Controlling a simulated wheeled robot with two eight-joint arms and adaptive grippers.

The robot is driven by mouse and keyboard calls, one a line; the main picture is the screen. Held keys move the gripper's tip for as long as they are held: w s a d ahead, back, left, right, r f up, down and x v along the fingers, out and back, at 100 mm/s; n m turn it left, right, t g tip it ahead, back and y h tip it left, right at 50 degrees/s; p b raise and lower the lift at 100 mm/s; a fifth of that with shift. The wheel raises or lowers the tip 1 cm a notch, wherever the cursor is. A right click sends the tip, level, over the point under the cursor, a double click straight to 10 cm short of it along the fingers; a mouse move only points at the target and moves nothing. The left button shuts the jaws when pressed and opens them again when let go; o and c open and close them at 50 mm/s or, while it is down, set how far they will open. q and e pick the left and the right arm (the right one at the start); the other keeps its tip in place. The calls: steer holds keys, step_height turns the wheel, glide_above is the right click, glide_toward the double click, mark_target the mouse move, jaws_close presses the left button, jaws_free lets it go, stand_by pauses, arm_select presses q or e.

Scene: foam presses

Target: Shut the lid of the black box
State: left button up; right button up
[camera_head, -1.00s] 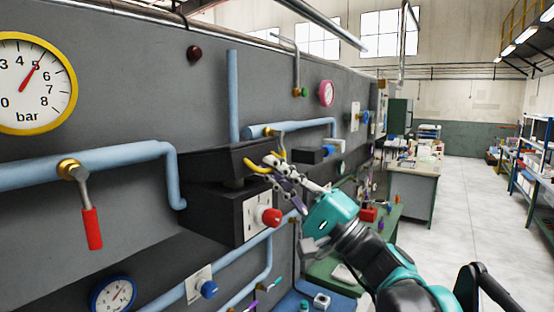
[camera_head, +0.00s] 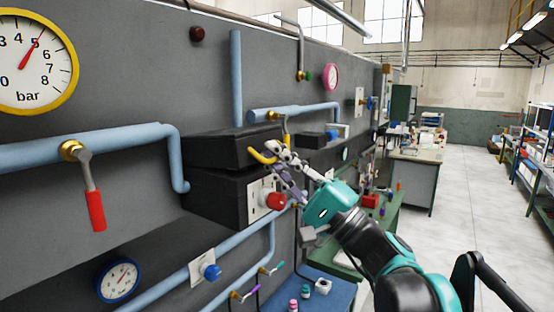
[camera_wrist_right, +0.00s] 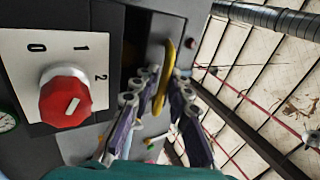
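The black box (camera_head: 215,203) is mounted on the grey wall panel, with a red knob (camera_head: 276,201) on its front plate. Its lid (camera_head: 225,150) sits low over the box, with a narrow dark gap between them. The gap also shows in the right wrist view, beside the lid (camera_wrist_right: 165,28). A curved yellow handle (camera_head: 262,157) is on the lid's front. My right gripper (camera_head: 272,155) is at the handle. In the right wrist view its fingertips are on both sides of the handle (camera_wrist_right: 167,62) and appear closed on it. My left gripper is not in view.
Blue pipes (camera_head: 100,146) run along the wall around the box. A lever with a red grip (camera_head: 95,210) hangs at the left. The floor at the right (camera_head: 465,200) is clear.

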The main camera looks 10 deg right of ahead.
steer(key=shift+s+d, duration=0.1)
steer(key=shift+d, duration=0.05)
steer(key=v, duration=1.2)
steer(key=s+a+f+n+g+h+b, duration=0.1)
steer(key=a+f+g+h+b, duration=0.2)
steer(key=f, duration=0.9)
steer(key=a+f+n+g+h+b, duration=0.1)
steer(key=a+f+g+b, duration=0.2)
steer(key=f, duration=0.8)
steer(key=s+a+f+n+g+h+b, duration=0.15)
steer(key=a+f+b, duration=0.3)
steer(key=f, duration=0.75)
steer(key=s+d+f+n+h+b, duration=0.1)
steer(key=s+d+f+h+b, duration=0.1)
steer(key=f, duration=0.7)
steer(key=s+d+f+n+g+h+b, duration=0.1)
steer(key=d+f+h+b, duration=0.3)
steer(key=f, duration=0.6)
steer(key=s+d+f+n+g+h+b, duration=0.1)
steer(key=s+d+f+n+h+b, duration=0.1)
steer(key=f, duration=0.8)
steer(key=shift+s+d+f+n+h+b, duration=0.15)
steer(key=shift+s+d+n+h+b, duration=0.45)
steer(key=shift+d+h, duration=1.05)
